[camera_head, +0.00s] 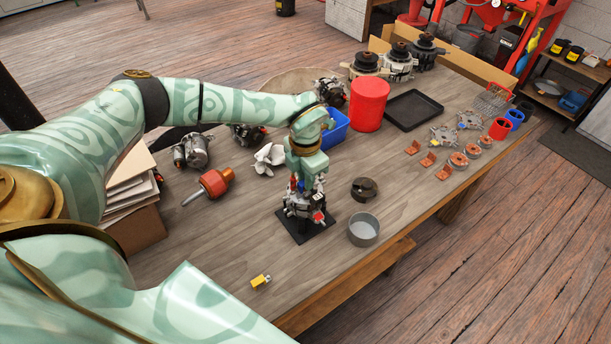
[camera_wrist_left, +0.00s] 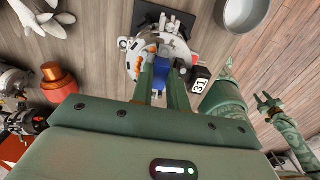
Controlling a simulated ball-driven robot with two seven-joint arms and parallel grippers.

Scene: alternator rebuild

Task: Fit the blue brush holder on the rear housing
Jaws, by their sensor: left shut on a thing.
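The rear housing (camera_head: 305,207) is a silver part on a dark square base (camera_head: 291,234) in the middle of the table; it also shows at the top of the left wrist view (camera_wrist_left: 135,60). My left gripper (camera_head: 304,178) points down just above it and is shut on the blue brush holder (camera_head: 292,184). In the left wrist view the blue holder (camera_wrist_left: 172,52) shows between and beyond the fingers, over the housing. The fingers partly hide it, and I cannot tell if it touches the housing. My right gripper (camera_wrist_left: 267,103) shows at the right of that view, fingers apart and empty.
A grey round cup (camera_head: 364,230) and a dark ring part (camera_head: 364,188) stand right of the housing. A red cylinder (camera_head: 368,104) and blue bin (camera_head: 336,127) stand behind. A red-and-silver rotor (camera_head: 212,184) lies left. The front table is mostly clear, except a small yellow piece (camera_head: 260,281).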

